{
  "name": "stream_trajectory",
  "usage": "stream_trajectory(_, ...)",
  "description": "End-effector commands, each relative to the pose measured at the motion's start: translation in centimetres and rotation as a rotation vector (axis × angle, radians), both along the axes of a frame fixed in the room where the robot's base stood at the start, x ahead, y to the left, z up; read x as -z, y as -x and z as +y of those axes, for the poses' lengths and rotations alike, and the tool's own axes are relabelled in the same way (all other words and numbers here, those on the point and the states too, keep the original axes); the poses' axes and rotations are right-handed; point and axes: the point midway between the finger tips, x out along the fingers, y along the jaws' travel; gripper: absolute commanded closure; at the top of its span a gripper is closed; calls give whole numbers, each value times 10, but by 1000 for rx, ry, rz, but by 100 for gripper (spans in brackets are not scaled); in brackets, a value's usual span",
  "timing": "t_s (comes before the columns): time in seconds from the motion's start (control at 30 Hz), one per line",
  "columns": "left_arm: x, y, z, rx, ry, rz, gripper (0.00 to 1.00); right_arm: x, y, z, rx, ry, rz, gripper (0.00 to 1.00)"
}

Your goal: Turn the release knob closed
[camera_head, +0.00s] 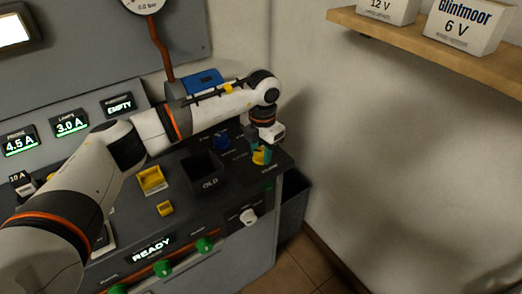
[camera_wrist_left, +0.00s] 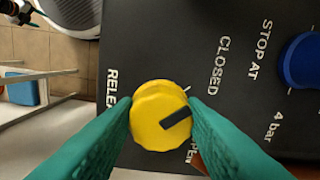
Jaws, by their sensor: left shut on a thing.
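The yellow release knob (camera_wrist_left: 150,122) is on the dark panel in the left wrist view, between the two teal fingers of my left gripper (camera_wrist_left: 161,103). The fingers touch it on both sides. Its dark pointer mark slants toward the upper right, between the word CLOSED and a partly hidden label ending in "PEN". In the head view my left gripper (camera_head: 262,153) reaches down to the knob at the console's right end, and the fingers cover much of it. My right gripper is not in view.
A blue knob (camera_wrist_left: 301,61) marked "STOP AT" and "4 bar" is beside the yellow one. The head view shows a bin marked OLD (camera_head: 203,172), a yellow holder (camera_head: 151,179), green knobs (camera_head: 204,245) and a READY display (camera_head: 152,249). A wall shelf (camera_head: 420,42) holds boxes at upper right.

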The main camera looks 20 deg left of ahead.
Motion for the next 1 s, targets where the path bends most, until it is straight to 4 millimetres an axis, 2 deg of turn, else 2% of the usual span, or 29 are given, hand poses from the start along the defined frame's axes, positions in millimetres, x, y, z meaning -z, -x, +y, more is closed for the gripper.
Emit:
stream_trajectory(0.63,-1,-1,1,-49,-1,-2,86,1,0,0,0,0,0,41)
stream_trajectory(0.67,-1,-1,1,-49,-1,-2,58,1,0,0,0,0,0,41)
stream_trajectory(0.77,-1,-1,0,-48,-1,-2,42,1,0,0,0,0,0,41)
stream_trajectory(1.0,0,0,0,-47,-1,-1,41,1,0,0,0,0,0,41)
